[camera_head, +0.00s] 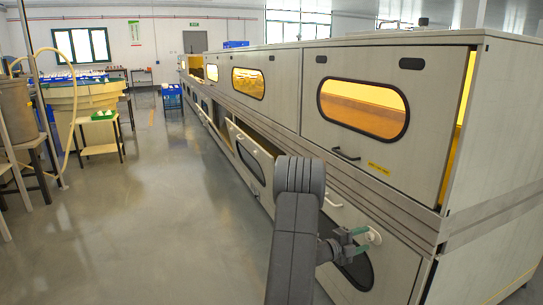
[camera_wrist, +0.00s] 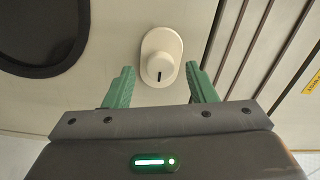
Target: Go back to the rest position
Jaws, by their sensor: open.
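My gripper (camera_head: 357,241) is at the lower front of the long cabinet, right of centre in the head view. The knob also shows in the head view (camera_head: 374,236), right beside the fingertips. I cannot tell whether a finger touches it. My arm reaches up from the bottom of the head view.
The long cabinet (camera_head: 408,146) has orange-lit windows (camera_head: 363,108) and a dark handle (camera_head: 346,154). A lower flap (camera_head: 250,146) farther along stands tilted out. Open grey floor (camera_head: 170,225) lies to the left, with a bowl-like machine (camera_head: 85,98) and stands beyond.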

